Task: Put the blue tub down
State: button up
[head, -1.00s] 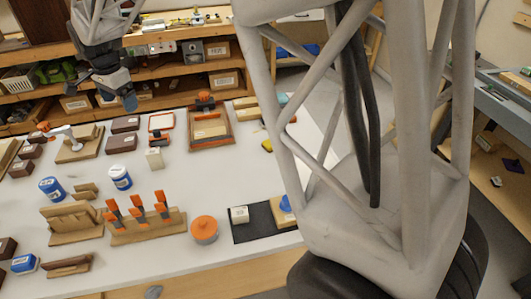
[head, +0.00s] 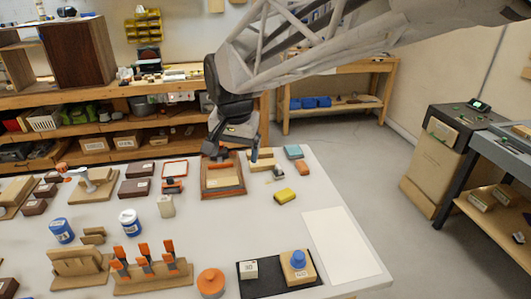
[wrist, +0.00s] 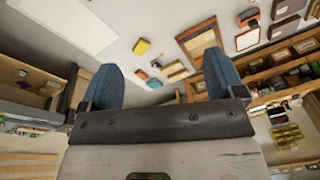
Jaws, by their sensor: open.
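A blue tub (head: 62,230) with a pale label stands upright on the left of the white table. A white tub with blue bands (head: 130,222) stands to its right; I cannot tell which of the two the task means. My gripper (head: 222,156) is at the back of the table, over or near the wooden tray, well apart from both tubs. In the wrist view my gripper (wrist: 162,72) is open, its two blue fingers wide apart with nothing between them.
Clamp rack (head: 150,272), orange-lidded pot (head: 211,283) and black mat (head: 252,286) line the front. Wooden tray (head: 222,190) and yellow block (head: 285,196) sit farther back. A white sheet (head: 341,242) lies bare at right.

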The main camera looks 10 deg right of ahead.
jog(key=s+d+f+n, duration=0.2)
jog(key=s+d, duration=0.4)
jog(key=s, duration=0.4)
jog(key=s+d+f+n, duration=0.2)
jog(key=s+d, duration=0.5)
jog(key=s, duration=0.4)
jog(key=shift+s+d+f+t+h, duration=0.15)
jog(key=shift+f+t+h, duration=0.2)
jog(key=shift+f, duration=0.3)
